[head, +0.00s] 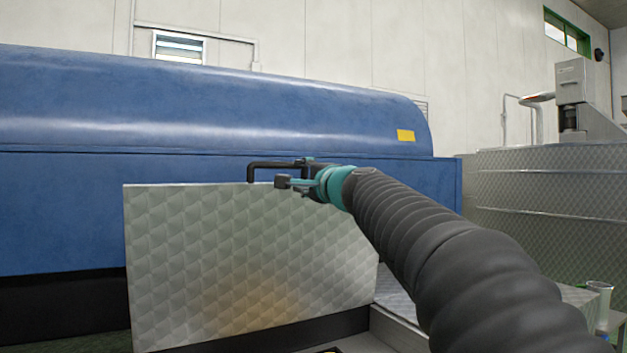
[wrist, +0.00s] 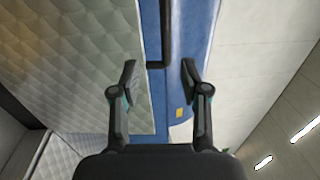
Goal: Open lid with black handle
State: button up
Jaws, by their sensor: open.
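The lid (head: 240,262) is a quilted metal panel that stands raised, nearly upright, in the head view. It fills the left side of the wrist view (wrist: 75,60). Its black handle (head: 262,165) is a bar along the top edge, and it also shows in the wrist view (wrist: 165,30). My gripper (head: 293,173) is at the right end of the handle. In the wrist view my gripper (wrist: 160,74) is open, with one finger on each side of the line of the handle. I cannot tell whether either finger touches it.
A big blue machine housing (head: 200,110) with a yellow label (head: 405,136) stands close behind the lid. A quilted metal tank (head: 545,190) is at the right. A pale cup-like container (head: 599,297) stands at the lower right. The space above the lid is clear.

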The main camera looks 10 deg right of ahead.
jog(key=v, duration=0.4)
jog(key=shift+s+d, duration=0.1)
jog(key=shift+s, duration=0.2)
